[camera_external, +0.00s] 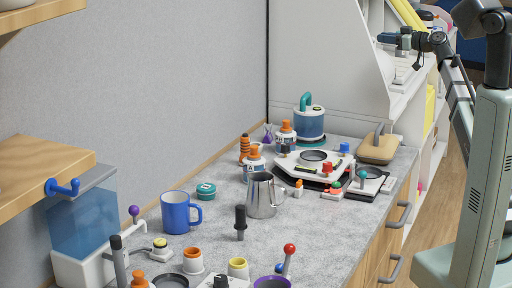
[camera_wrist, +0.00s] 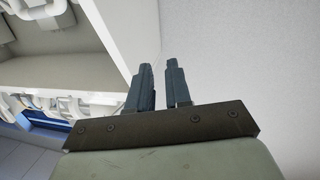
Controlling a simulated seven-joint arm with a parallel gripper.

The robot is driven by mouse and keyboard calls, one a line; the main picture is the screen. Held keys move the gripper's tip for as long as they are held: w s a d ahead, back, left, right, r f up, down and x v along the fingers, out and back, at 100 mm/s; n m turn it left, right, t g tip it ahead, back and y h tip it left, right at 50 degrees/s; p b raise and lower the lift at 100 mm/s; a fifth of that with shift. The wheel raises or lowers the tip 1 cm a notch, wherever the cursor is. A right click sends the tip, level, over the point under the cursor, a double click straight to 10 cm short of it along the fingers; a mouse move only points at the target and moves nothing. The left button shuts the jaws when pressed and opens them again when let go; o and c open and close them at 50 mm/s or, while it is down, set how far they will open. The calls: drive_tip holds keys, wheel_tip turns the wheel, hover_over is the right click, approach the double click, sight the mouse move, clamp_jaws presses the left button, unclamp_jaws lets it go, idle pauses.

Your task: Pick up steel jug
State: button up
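The steel jug (camera_external: 262,197) is a shiny metal pitcher standing upright on the grey speckled counter, near its middle. My gripper (camera_external: 384,38) is at the upper right of the external view, far behind and above the jug. In the wrist view my gripper (camera_wrist: 158,65) shows two dark blue fingers with a narrow gap between them and nothing held. The jug does not show in the wrist view.
A blue mug (camera_external: 177,213) stands left of the jug, and a black-handled tool (camera_external: 240,222) stands in front. Orange-capped bottles (camera_external: 255,163) are close behind the jug. A white tray device (camera_external: 313,165) lies to its right. Several small items crowd the counter's front.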

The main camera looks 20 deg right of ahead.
drive_tip(key=s+a+r+n+g+y, duration=0.1)
drive_tip(key=s+a+r+n+y, duration=0.2)
drive_tip(key=s+a+r, duration=0.25)
drive_tip(key=m+g, duration=1.6)
drive_tip(key=g, duration=0.4)
approach(267, 196)
drive_tip(key=d, duration=0.2)
drive_tip(key=s+d+f, duration=0.1)
drive_tip(key=shift+s+d+h, duration=0.1)
drive_tip(key=shift+d+h, duration=0.15)
drive_tip(key=shift+h, duration=0.05)
drive_tip(key=shift+s+d, duration=0.1)
drive_tip(key=shift+d, duration=0.15)
drive_tip(key=shift+x, duration=5.9)
drive_tip(key=shift+s+r, duration=0.1)
drive_tip(key=shift+r, duration=0.1)
clamp_jaws()
